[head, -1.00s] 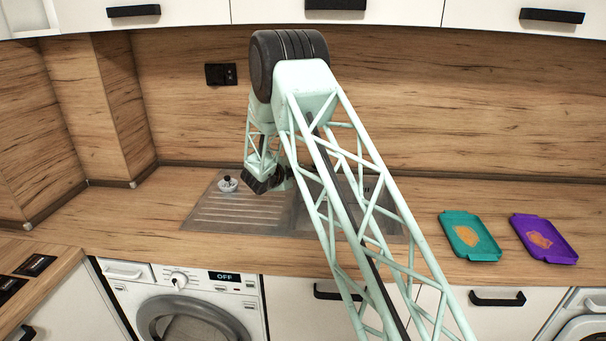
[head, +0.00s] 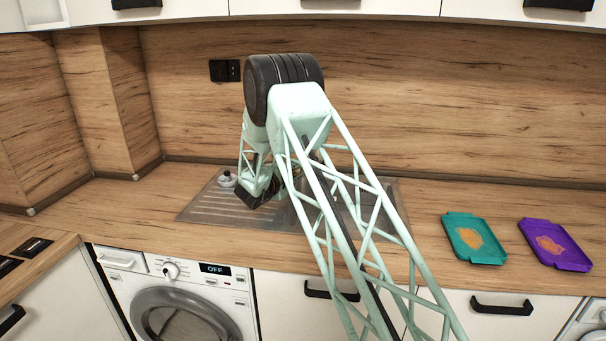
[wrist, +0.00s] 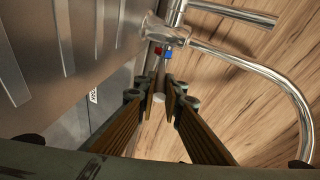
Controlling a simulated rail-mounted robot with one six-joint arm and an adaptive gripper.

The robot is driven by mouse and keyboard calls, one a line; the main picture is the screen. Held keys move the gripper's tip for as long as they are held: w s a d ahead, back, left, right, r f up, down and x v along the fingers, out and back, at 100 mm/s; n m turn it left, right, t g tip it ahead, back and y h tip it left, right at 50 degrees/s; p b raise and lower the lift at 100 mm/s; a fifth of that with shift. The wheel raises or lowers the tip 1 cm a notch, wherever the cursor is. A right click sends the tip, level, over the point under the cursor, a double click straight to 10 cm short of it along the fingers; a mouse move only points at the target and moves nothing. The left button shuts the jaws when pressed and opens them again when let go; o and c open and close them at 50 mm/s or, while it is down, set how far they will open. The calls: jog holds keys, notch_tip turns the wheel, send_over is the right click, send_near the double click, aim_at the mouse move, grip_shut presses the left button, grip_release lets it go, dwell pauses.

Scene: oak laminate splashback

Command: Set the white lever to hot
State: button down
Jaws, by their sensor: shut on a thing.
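In the wrist view, the tap's lever (wrist: 159,82) sticks out from the chrome tap body (wrist: 157,30), with a pale round end between my fingertips. A red mark (wrist: 157,51) and a blue mark (wrist: 168,54) sit side by side at the lever's base, red on the left. My gripper (wrist: 158,92) is shut on the lever, one finger on each side. The chrome spout (wrist: 285,85) curves off to the right. In the head view, my arm hides the tap, the lever and the fingertips.
The steel sink with its ribbed drainer (head: 205,210) lies under my wrist. A teal tray (head: 474,240) and a purple tray (head: 553,245) lie on the counter to the right. The wooden splashback (head: 430,110) is behind.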

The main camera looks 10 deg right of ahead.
dwell(0.4)
jog(key=c, duration=2.7)
grip_release()
jog(key=shift+c, duration=0.2)
jog(key=shift+v, duration=6)
jog(key=shift+d+f, duration=0.1)
